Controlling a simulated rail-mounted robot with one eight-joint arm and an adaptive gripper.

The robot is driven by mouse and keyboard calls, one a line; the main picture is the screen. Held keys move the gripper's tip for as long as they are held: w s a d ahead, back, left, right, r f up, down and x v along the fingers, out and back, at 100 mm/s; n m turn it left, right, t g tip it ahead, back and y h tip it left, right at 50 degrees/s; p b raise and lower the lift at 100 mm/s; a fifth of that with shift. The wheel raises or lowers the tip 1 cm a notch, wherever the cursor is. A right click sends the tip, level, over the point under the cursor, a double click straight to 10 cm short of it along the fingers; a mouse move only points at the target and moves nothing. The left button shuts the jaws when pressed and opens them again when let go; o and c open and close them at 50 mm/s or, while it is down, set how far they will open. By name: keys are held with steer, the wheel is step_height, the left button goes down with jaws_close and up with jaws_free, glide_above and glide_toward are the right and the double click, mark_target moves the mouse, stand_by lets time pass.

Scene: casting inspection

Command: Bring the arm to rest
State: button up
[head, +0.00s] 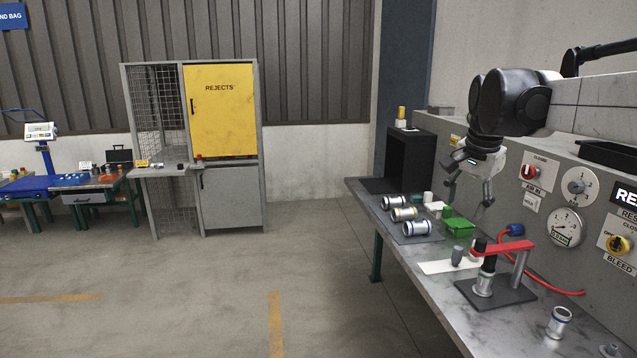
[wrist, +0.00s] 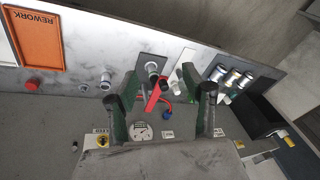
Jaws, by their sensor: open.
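My gripper (head: 468,185) hangs from my arm above the right-hand workbench (head: 400,262), in front of the grey control panel. Its fingers are apart, with nothing seen between them. In the wrist view my gripper (wrist: 165,92) shows two dark green-grey fingers spread wide, with the bench and panel beyond. In the head view the gripper is above and behind a green tray (head: 458,228), clear of the bench top.
Several metal castings (head: 404,214) lie on a dark mat. A red clamp fixture (head: 503,248) and a loose casting (head: 558,322) stand nearer. A black box (head: 410,160) is at the bench's far end. The panel carries a gauge (head: 566,227) and knobs. The floor (head: 220,290) is clear.

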steer(key=s+a+f+n+t, duration=0.1)
steer(key=s+a+f+n, duration=0.2)
steer(key=s, duration=0.6)
steer(key=s+a+f+n+t, duration=0.1)
steer(key=s+a+f+n, duration=0.2)
steer(key=s+f, duration=0.4)
steer(key=s+a+f+n+t, duration=0.1)
steer(key=s+a+f+n, duration=0.3)
steer(key=s, duration=0.8)
steer(key=shift+a+f+t+y, duration=0.3)
steer(key=shift+a+f+t, duration=0.15)
steer(key=shift+a, duration=0.3)
steer(key=shift+s, duration=0.1)
